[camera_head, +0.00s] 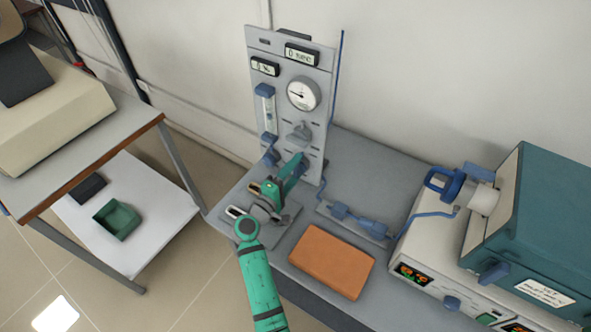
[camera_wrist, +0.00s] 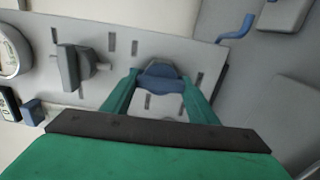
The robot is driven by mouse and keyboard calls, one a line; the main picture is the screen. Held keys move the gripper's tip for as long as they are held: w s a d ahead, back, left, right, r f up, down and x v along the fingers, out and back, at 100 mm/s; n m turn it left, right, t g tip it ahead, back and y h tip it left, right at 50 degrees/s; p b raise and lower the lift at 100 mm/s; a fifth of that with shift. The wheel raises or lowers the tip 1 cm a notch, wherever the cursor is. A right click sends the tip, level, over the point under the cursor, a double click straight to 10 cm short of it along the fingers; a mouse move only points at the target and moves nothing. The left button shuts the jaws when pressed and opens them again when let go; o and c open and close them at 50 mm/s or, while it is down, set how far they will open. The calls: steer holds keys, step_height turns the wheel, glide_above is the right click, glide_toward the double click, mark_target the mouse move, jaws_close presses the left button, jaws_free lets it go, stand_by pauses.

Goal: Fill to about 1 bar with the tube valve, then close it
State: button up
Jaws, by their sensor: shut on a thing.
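A grey gas panel (camera_head: 318,62) stands upright at the back of the bench. It carries a round white dial gauge (camera_head: 303,93), whose needle points left; its scale is too small to read. The gauge's edge shows in the wrist view (camera_wrist: 9,52). My gripper (camera_head: 301,162) is at the lower right of the panel, shut on a blue valve knob (camera_wrist: 161,78). In the wrist view its green fingers sit on both sides of the knob. Any label saying whether this is the tube valve is unreadable.
A grey knob (camera_head: 299,133) is above the held knob, and a blue-capped flowmeter (camera_head: 265,105) is to its left. An orange slab (camera_head: 331,261) lies in front. A teal furnace (camera_head: 530,215) with a blue tube fitting (camera_head: 446,184) stands at right.

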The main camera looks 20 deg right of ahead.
steer(key=shift+m, duration=0.3)
steer(key=o, duration=1)
steer(key=shift+o, duration=0.2)
steer(key=v, duration=1)
steer(key=shift+s+a, duration=0.25)
steer(key=shift+a, duration=0.1)
